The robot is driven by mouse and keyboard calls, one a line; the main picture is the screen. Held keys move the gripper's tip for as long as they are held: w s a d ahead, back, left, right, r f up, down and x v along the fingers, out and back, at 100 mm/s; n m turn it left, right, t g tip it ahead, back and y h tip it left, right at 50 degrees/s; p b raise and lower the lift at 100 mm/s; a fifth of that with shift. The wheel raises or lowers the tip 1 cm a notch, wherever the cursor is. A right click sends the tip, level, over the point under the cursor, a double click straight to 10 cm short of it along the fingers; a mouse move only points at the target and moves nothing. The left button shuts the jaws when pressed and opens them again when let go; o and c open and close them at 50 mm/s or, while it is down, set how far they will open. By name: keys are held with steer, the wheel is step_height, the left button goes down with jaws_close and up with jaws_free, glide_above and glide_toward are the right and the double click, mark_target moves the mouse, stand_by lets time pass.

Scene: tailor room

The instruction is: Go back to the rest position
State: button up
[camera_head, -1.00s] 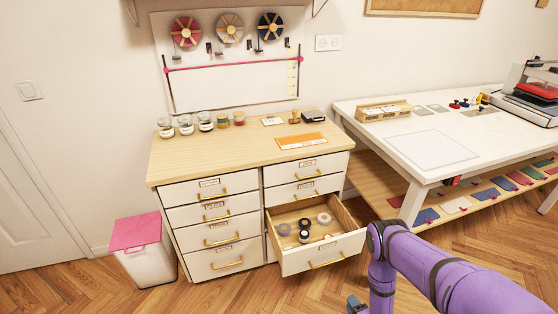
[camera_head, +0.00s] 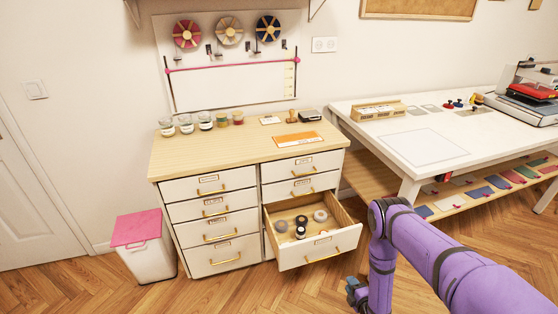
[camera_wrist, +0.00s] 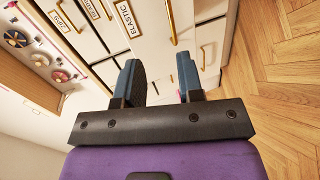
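My gripper (camera_wrist: 160,82) shows in the wrist view with its two blue-grey fingers apart and nothing between them. In the head view my gripper (camera_head: 354,296) hangs low at the bottom edge, in front and to the right of the open drawer, partly cut off by the frame. My purple arm bends down to it from the right. The pulled-out drawer (camera_head: 318,252) holds several small round spools or tapes. My gripper is apart from the drawer.
The drawer cabinet (camera_head: 240,155) has jars and an orange card on top; its other drawers look shut. A white bin with a pink lid (camera_head: 142,229) stands left. A white worktable (camera_head: 470,150) stands right, with a shelf below. Wooden floor (camera_head: 220,292) is clear in front.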

steer(key=w+d+r+m+g+h, duration=0.1)
steer(key=w+r+m, duration=0.1)
steer(key=w+r, duration=0.9)
steer(key=w+r+m+g+h, duration=0.1)
steer(key=w+r+m, duration=0.1)
steer(key=w+r, duration=0.85)
step_height(320, 180, up, 32)
steer(key=s+d+m+g+h, duration=0.2)
steer(key=s+m, duration=0.1)
steer(key=m, duration=0.3)
steer(key=s+r+m+g, duration=0.2)
steer(key=s+r+m, duration=0.3)
steer(key=s+r, duration=1.45)
steer(key=s+r+m+g, duration=0.1)
steer(key=s+r+m, duration=0.1)
steer(key=s, duration=1.1)
steer(key=s+a+r+m+g, duration=0.1)
steer(key=s+r, duration=0.4)
steer(key=s, duration=0.9)
steer(key=m+g, duration=0.1)
steer(key=m, duration=0.1)
steer(key=shift+s+r+m, duration=0.2)
steer(key=shift+s+m, duration=0.05)
steer(key=shift+m, duration=0.05)
